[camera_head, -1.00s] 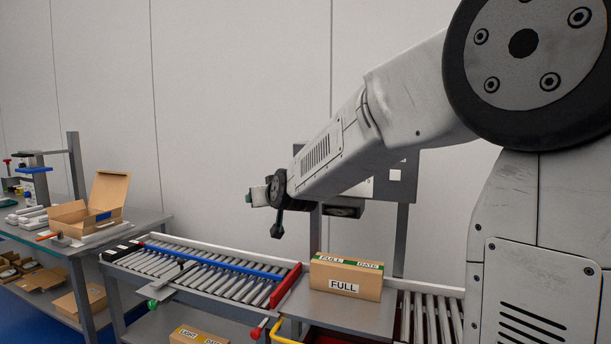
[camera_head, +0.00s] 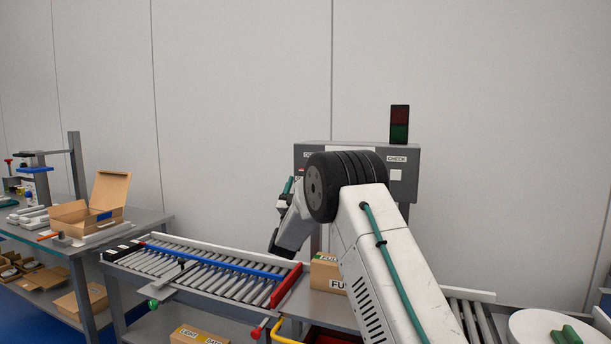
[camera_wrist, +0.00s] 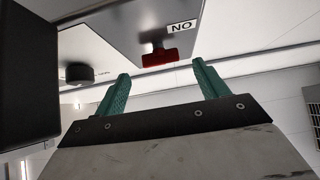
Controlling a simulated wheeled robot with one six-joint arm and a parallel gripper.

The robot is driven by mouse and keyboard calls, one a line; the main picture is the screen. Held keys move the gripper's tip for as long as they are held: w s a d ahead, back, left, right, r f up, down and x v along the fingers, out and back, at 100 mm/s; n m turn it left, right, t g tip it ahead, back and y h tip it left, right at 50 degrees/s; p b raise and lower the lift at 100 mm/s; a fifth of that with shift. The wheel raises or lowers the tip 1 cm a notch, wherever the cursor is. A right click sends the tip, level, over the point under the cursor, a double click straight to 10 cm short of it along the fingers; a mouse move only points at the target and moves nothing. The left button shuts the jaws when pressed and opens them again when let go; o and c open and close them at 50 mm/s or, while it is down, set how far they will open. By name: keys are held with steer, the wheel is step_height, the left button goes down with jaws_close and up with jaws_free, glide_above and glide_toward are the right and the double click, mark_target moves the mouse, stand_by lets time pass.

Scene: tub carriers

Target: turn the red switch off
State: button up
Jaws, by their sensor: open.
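The red switch (camera_wrist: 160,57) shows in the wrist view on a grey panel, near an ON label (camera_wrist: 181,27) that appears upside down. Its handle lies roughly crosswise in that view. My gripper (camera_wrist: 161,71) is open, with its two green fingers on either side of the switch's line. The fingertips look short of the handle, with nothing between them. In the head view the grey control box (camera_head: 405,187) stands behind my arm, which hides the switch.
A black knob (camera_wrist: 78,73) sits left of the switch in the wrist view. A stack light (camera_head: 399,124) tops the control box, its lower part green. Below are a roller conveyor (camera_head: 205,268) and a FULL carton (camera_head: 325,272), partly behind my arm.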

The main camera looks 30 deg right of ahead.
steer(key=shift+x, duration=2.35)
steer(key=c, duration=1)
steer(key=shift+m+g+h, duration=0.3)
steer(key=shift+m+g, duration=0.1)
steer(key=shift+m, duration=0.1)
steer(key=shift+w+a+r+m+g+y, duration=0.1)
steer(key=shift+m+g+y, duration=0.55)
steer(key=shift+m+g, duration=3.05)
steer(key=shift+w+a+r+m+g+y, duration=0.1)
steer(key=shift+m+g+y, duration=0.6)
steer(key=shift+m+g, duration=2.95)
steer(key=shift+w+a+r+m+g+y, duration=0.1)
steer(key=shift+m+g+y, duration=1.05)
steer(key=shift+m, duration=4.5)
steer(key=shift+g+h, duration=0.4)
steer(key=shift+g, duration=0.1)
